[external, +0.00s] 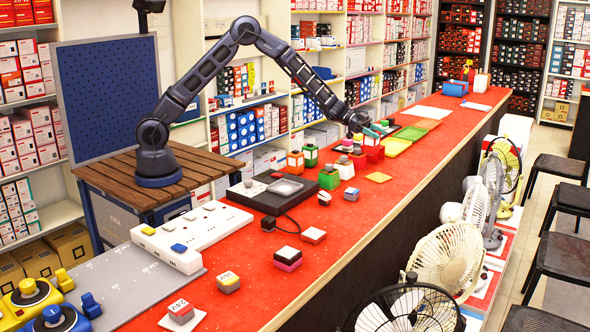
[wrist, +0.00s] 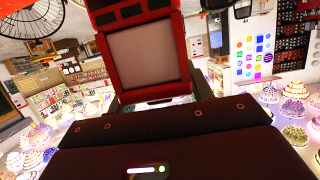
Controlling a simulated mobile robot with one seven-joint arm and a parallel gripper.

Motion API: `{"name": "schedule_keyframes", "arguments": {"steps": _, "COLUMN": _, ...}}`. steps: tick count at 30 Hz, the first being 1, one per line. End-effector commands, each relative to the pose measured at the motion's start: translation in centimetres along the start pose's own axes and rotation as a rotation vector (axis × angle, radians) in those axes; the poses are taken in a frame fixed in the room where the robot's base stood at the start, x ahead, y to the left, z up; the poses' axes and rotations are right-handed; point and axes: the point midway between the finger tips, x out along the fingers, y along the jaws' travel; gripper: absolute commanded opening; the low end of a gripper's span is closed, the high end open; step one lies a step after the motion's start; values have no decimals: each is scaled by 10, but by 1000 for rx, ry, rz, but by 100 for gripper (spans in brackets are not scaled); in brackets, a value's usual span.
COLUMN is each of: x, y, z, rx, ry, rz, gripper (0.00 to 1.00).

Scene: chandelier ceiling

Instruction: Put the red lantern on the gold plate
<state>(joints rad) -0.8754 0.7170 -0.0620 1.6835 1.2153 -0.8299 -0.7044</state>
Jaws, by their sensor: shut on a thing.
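My gripper (external: 374,131) is at the end of the outstretched arm, low over the far middle of the red counter. In the wrist view a red-framed box with a pale panel, which looks like the red lantern (wrist: 147,55), fills the space right ahead of the gripper. My gripper is shut on it; the fingertips are hard to make out. In the external view the held lantern is small and crowded by nearby blocks. A small flat gold-yellow square, likely the gold plate (external: 378,177), lies on the counter nearer the camera than the gripper, with nothing on it.
Several small lantern-like blocks, including a red-and-cream one (external: 295,163) and a green one (external: 329,179), stand left of the gold square. Yellow (external: 396,147) and green (external: 411,133) trays lie beyond. A white power strip (external: 192,234) lies at the near left. Fans (external: 448,258) line the counter's right side.

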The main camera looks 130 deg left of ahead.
Motion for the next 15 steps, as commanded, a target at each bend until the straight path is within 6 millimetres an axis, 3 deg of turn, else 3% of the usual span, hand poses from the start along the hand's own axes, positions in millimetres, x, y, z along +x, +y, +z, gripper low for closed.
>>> {"name": "schedule_keyframes", "arguments": {"steps": 1, "x": -4, "y": 0, "z": -15, "rx": 5, "ry": 4, "rz": -1, "gripper": 0}}
{"name": "schedule_keyframes", "arguments": {"steps": 6, "x": -15, "y": 0, "z": -50, "rx": 4, "ry": 3, "rz": -1, "gripper": 0}}
{"name": "schedule_keyframes", "arguments": {"steps": 15, "x": -27, "y": 0, "z": -87, "rx": 1, "ry": 2, "rz": -2, "gripper": 0}}
